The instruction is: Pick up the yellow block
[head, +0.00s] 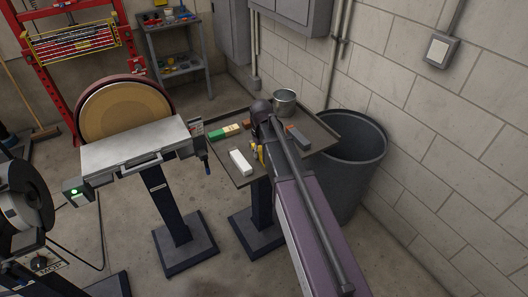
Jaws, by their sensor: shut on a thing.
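My gripper (257,149) is small in the head view, low over the near middle of a dark tray-topped stand (244,179), and partly hidden by my own arm. It is shut on the yellow block (261,154), of which only a narrow bright strip shows beside the fingers. I cannot tell whether the block touches the tray. A pale yellow piece (231,130) lies farther back on the tray, against a green block (217,134).
A white block (240,162) lies left of my gripper; a grey block (298,137) lies to the right. A metal cup (285,102) stands at the tray's back. A disc sander (125,112) is left; a grey bin (354,150) and block wall are right.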

